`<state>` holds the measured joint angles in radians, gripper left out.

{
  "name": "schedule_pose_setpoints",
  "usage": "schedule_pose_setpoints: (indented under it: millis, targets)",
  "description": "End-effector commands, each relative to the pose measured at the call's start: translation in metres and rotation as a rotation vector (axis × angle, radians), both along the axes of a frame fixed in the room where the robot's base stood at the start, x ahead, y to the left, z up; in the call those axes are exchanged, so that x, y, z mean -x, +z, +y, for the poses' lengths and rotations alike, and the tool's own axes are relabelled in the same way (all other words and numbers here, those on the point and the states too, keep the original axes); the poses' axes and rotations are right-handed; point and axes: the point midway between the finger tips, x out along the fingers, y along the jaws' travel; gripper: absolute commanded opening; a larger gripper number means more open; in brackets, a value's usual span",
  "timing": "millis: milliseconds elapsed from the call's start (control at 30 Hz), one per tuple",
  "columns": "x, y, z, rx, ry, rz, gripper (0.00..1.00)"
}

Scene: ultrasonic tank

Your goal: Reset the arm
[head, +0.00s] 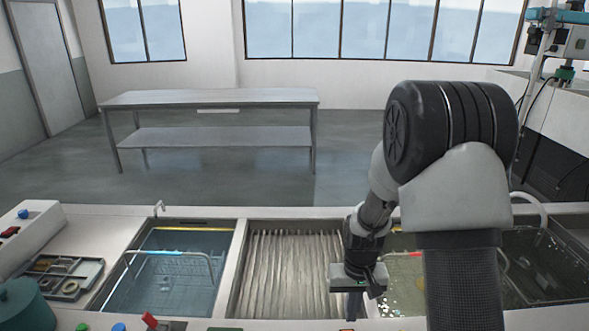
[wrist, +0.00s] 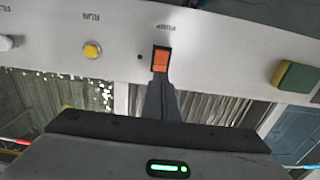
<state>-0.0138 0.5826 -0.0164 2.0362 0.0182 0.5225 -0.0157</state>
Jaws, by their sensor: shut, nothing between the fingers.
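My gripper (head: 354,302) hangs low over the front right part of the ribbed middle basin in the head view. In the wrist view my gripper (wrist: 159,84) is shut with its fingers together and nothing between them. Its tips show just at the near edge of an orange rocker switch (wrist: 161,59) on the white front panel (wrist: 210,60). I cannot tell whether they touch it. My arm (head: 455,190) rises bent on the right and hides part of the basins.
Left of the ribbed basin (head: 290,270) is a water-filled basin (head: 185,240) with a wire basket. A bubbling basin (head: 405,270) and another basket (head: 545,265) lie right. A yellow button (wrist: 92,51) and green block (wrist: 296,77) flank the switch. A tray (head: 95,270) sits left.

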Motion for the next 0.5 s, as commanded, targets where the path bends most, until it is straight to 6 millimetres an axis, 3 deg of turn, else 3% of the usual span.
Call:
schedule_pose_setpoints:
  millis: [100,400,500]
  targets:
    - [0.000,0.010,0.000,0.000,0.000,-0.001,0.00]
    - [0.000,0.010,0.000,0.000,0.000,0.000,0.00]
    - [0.000,0.022,0.000,-0.001,0.000,-0.015,0.00]
